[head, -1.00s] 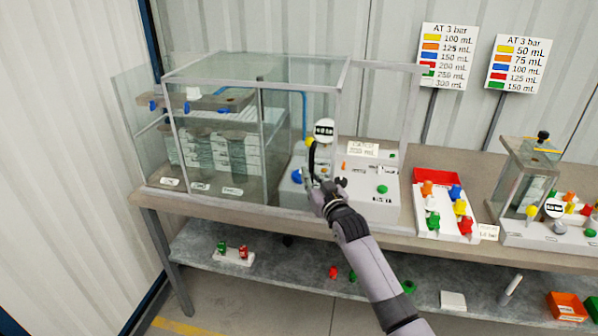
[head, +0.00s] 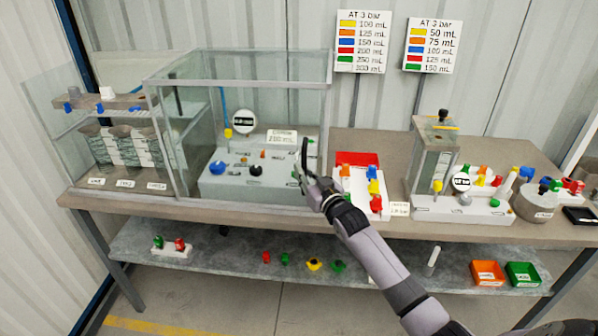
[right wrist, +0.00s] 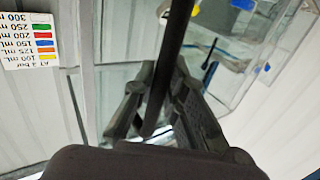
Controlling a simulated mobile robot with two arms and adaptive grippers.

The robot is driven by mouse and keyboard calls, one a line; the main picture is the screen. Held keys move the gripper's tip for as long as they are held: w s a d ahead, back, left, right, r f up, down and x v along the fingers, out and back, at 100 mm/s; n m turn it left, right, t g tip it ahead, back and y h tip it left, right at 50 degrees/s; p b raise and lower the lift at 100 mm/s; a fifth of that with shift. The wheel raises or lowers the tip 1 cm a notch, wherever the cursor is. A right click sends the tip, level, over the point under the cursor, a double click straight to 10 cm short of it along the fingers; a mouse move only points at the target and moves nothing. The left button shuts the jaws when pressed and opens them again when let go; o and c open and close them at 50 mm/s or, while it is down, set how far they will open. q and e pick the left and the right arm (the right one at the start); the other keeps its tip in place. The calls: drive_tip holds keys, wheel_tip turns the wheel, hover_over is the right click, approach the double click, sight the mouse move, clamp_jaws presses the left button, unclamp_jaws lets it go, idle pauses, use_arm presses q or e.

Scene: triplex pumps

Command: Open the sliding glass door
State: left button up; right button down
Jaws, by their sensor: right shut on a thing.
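The sliding glass door (head: 240,84) is a clear pane in a grey frame on the front of a glass case. It now stands in front of the white machine panel (head: 215,188). Its black handle (head: 304,155) is an upright bar near its right edge. My right gripper (head: 308,183) is shut on the handle. In the right wrist view, the dark handle bar (right wrist: 173,60) runs between the fingers of my right gripper (right wrist: 150,115). The left compartment, with stacked grey samples (head: 125,147), lies mostly left of the door. My left gripper is not in view.
Right of the case, a red-backed tray (head: 357,159) holds coloured knobs. A smaller glass-topped device (head: 437,165) stands farther right on the bench. The lower shelf (head: 215,255) holds small loose coloured parts. Two signs (head: 360,42) stand behind the bench.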

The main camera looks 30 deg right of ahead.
drive_tip(key=shift+s+d, duration=0.1)
drive_tip(key=shift+d, duration=0.05)
drive_tip(key=c, duration=1.6)
unclamp_jaws()
drive_tip(key=s, duration=1.2)
